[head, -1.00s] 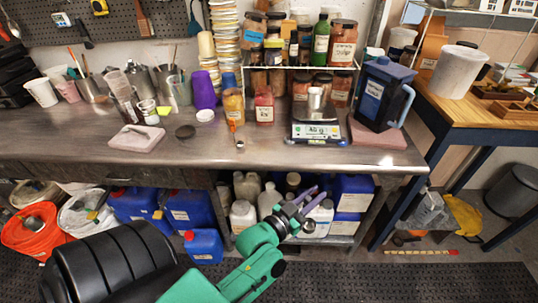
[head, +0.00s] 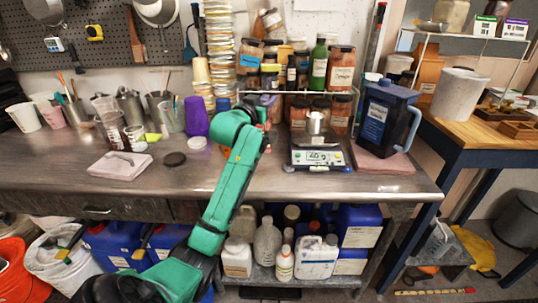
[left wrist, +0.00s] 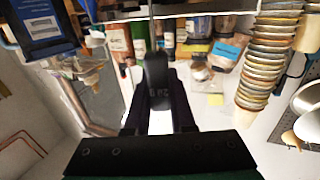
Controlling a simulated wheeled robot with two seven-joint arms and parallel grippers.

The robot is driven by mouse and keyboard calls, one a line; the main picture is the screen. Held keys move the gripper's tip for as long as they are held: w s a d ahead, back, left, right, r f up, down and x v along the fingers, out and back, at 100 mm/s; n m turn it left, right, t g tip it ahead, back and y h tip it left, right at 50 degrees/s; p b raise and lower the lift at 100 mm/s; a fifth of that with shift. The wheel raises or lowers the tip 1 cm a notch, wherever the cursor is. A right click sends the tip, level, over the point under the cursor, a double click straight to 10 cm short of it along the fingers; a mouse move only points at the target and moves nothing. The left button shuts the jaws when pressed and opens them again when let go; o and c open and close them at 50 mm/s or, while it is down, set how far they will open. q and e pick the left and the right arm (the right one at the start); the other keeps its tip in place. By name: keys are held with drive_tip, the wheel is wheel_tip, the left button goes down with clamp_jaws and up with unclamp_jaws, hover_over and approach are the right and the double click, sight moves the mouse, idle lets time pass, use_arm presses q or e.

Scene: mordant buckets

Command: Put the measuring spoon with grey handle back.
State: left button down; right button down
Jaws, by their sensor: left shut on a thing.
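My left gripper (left wrist: 160,95) is shut on a dark grey handle (left wrist: 156,72) in the left wrist view. The spoon cannot be made out in the head view. My right gripper is not in view.
A scale (head: 318,155) with a steel cup (head: 315,122) stands right of the arm, then a blue jug (head: 386,115). Jars (head: 341,68) fill the rack behind. A purple cup (head: 195,122) and stacked cups (head: 220,45) stand left.

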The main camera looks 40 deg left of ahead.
use_arm(q)
wheel_tip(320, 180, down, 14)
drive_tip(key=shift+p, duration=0.3)
drive_tip(key=shift+a, duration=0.1)
drive_tip(key=c, duration=0.8)
unclamp_jaws()
drive_tip(key=shift+o, duration=0.2)
drive_tip(key=b+v, duration=0.1)
drive_tip(key=v, duration=1.1)
drive_tip(key=shift+b, duration=0.3)
